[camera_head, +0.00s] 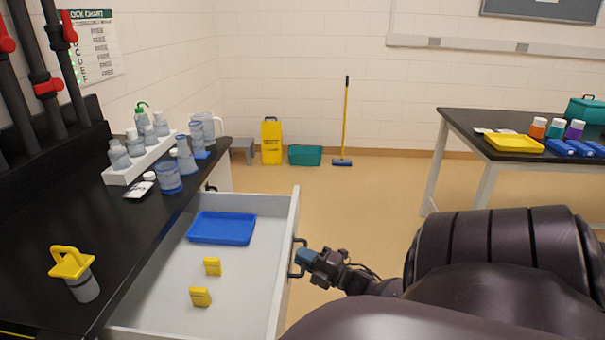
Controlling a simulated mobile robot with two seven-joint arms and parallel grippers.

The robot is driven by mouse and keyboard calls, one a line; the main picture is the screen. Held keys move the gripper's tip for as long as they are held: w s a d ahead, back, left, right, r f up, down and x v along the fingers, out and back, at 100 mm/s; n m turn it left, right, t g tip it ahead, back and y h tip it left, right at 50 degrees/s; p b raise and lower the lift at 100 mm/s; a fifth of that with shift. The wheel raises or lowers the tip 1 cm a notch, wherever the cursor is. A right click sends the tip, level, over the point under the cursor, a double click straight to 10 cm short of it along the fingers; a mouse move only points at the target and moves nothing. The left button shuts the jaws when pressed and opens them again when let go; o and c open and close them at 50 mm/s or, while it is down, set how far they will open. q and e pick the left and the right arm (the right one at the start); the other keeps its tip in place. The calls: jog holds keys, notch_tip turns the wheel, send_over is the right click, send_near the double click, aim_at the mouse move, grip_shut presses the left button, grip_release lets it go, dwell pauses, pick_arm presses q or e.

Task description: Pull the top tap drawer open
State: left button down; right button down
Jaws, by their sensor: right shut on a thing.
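The top drawer (257,202) stands pulled out from under the black counter on the left. A blue tray (221,228) and two small yellow items (212,266) lie inside it. The drawer's dark handle (299,257) is on its front face, at the right. My right gripper (305,259) is at the handle and shut on it. My right arm comes in from the lower right and partly blocks the floor. My left gripper is not in view.
The black counter (120,225) carries a yellow-handled container (75,272), a white rack (140,160) with bottles, and beakers. A black table (480,135) with a yellow tray (514,143) stands at the right.

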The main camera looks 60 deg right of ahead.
jog(key=c, duration=1.2)
grip_release()
jog(key=s, duration=0.3)
jog(key=s+f, duration=0.1)
jog(key=s, duration=0.3)
jog(key=s+f, duration=0.1)
jog(key=s, duration=0.2)
jog(key=shift+s, duration=0.35)
